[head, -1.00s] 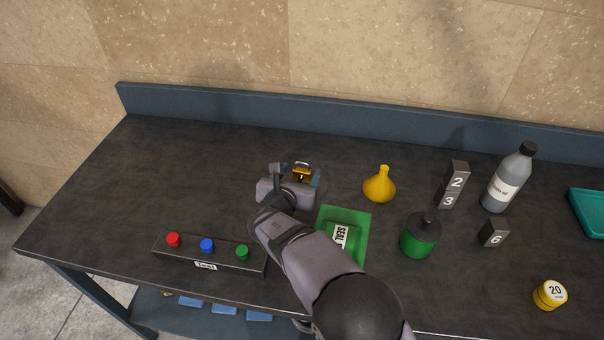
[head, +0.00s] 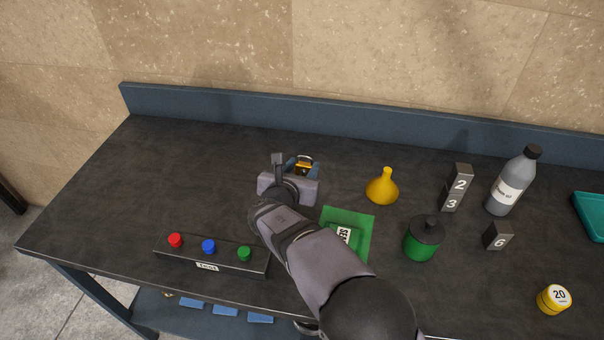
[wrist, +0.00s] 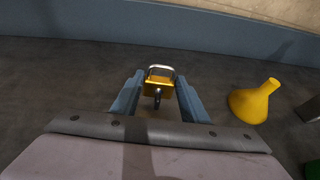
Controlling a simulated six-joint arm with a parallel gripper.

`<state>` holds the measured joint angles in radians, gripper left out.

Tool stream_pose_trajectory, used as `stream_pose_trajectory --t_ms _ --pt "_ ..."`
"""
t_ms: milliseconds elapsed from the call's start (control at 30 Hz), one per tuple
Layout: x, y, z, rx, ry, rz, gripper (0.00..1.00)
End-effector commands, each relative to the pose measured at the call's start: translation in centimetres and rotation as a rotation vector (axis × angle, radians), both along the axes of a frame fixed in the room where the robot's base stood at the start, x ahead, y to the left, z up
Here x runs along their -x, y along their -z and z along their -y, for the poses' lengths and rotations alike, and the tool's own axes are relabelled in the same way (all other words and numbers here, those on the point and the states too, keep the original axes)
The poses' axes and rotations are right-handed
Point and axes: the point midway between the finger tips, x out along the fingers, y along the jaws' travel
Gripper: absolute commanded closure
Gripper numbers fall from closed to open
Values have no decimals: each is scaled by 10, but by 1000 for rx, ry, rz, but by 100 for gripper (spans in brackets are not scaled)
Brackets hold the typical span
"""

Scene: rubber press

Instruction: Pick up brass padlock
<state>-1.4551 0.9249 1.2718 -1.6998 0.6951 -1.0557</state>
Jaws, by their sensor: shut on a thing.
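The brass padlock (wrist: 158,90) has a gold body and a silver shackle pointing away from me. It sits between the two blue-grey fingers of my gripper (wrist: 157,93) in the wrist view, and the gripper is shut on it. In the head view the padlock (head: 304,166) shows just beyond my gripper (head: 303,172), its lower part hidden by the gripper body. I cannot tell whether the padlock touches the table.
A yellow funnel (head: 382,187) stands to the right of my gripper. A button box (head: 222,258) is front left. The table's left side is clear.

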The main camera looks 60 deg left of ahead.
Motion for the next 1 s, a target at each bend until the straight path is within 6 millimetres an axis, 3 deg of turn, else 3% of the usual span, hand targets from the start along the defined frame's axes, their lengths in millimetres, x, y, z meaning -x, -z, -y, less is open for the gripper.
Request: stream_pose_trajectory --t_ms 167,600,800,1000 --pt "0 -41 -1 -11 1 0 89" --pt "0 -170 -1 -9 1 0 89" --pt "0 -214 0 -8 1 1 89" --pt "0 -241 0 -4 0 0 89"
